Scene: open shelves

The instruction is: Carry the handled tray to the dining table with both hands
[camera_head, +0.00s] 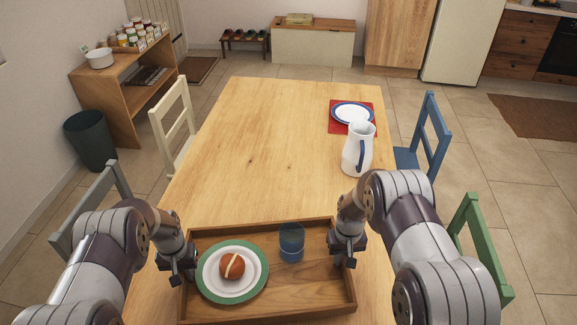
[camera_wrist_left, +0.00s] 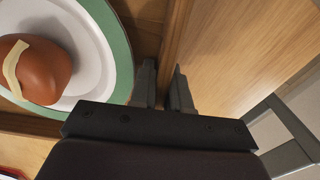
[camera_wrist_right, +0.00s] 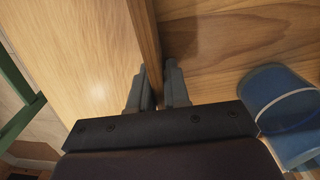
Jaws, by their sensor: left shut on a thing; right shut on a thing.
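The wooden handled tray (camera_head: 310,301) is at the near end of the dining table (camera_head: 250,150). It looks level; I cannot tell whether it touches the tabletop. It holds a green-rimmed white plate (camera_head: 213,290) with a brown bun (camera_head: 232,267) on it, and a blue cup (camera_head: 291,243). My left gripper (camera_head: 182,275) is shut on the tray's left wall, which shows between its fingers in the left wrist view (camera_wrist_left: 165,85). My right gripper (camera_head: 342,257) is shut on the tray's right wall, which also shows in the right wrist view (camera_wrist_right: 157,85). The tray's handles are not clearly visible.
A white pitcher (camera_head: 356,152) with a blue handle and a plate (camera_head: 352,112) on a red mat (camera_head: 340,128) stand on the table's right side. The table's middle and left are clear. Chairs (camera_head: 174,125) flank the table, including a blue one (camera_head: 428,140) and a green one (camera_head: 474,235).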

